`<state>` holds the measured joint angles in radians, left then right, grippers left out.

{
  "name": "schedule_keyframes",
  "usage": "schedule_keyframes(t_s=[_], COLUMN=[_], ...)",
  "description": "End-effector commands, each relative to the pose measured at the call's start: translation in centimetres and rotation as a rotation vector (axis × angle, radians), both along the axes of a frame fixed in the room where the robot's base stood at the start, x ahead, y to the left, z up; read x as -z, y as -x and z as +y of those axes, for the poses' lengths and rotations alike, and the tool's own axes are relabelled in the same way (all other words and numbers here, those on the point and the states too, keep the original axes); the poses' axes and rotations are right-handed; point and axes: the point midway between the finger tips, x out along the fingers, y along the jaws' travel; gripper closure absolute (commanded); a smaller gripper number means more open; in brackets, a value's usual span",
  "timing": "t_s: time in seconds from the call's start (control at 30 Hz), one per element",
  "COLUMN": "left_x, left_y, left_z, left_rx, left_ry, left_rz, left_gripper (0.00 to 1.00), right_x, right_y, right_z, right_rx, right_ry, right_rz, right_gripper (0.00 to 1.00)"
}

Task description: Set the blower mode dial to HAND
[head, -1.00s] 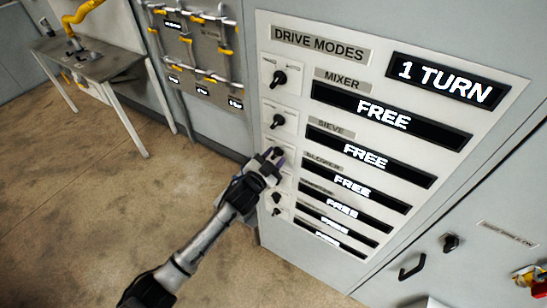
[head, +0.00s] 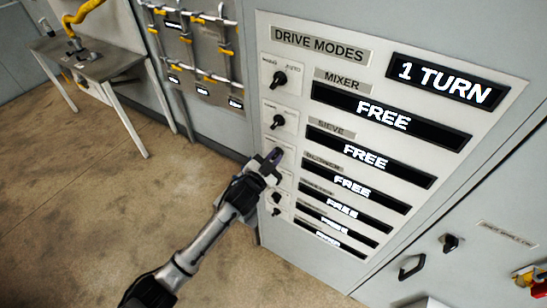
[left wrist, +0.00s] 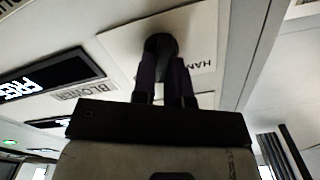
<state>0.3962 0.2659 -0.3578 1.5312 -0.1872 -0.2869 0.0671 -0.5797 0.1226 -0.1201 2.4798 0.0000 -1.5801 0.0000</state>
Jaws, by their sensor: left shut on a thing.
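The blower mode dial (left wrist: 160,44) is a dark round knob on a white plate in the left wrist view. The "BLOWER" label (left wrist: 85,90) is on its left, and part of the "HAND" mark (left wrist: 196,62) shows on its right. My left gripper (head: 275,157) is at the third dial down on the panel, its purple fingers on either side of the knob and shut on it. It hides the dial in the head view, so I cannot read its pointer. The blower display (head: 352,186) reads FREE. My right gripper is not in view.
The mixer dial (head: 279,79) and sieve dial (head: 278,122) are above my left gripper, and more dials (head: 276,198) are close below. A "1 TURN" display (head: 446,81) is at the top right. A pipe rack (head: 205,50) and a metal table (head: 90,60) stand left.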

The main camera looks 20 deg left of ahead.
Motion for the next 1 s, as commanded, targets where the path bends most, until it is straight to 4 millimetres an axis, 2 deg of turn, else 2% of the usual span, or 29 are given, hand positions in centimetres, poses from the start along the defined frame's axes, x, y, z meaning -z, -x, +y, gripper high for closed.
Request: schedule_keyframes(t_s=[0.17,0.6,1.0], left_x=[-0.2,-0.3,-0.1], left_y=[0.0,-0.1,-0.1], left_z=[0.0,0.3,0.5], left_rx=[0.0,-0.001,-0.002], left_ry=[0.105,0.507,0.822], left_rz=[0.021,0.098,0.16], left_gripper=[1.0,1.0,1.0], right_x=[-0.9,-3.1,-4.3], right_y=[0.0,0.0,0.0], right_z=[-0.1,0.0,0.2], right_rx=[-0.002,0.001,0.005], right_ry=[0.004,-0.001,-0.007], right_rz=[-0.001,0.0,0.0], right_gripper=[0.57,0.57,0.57])
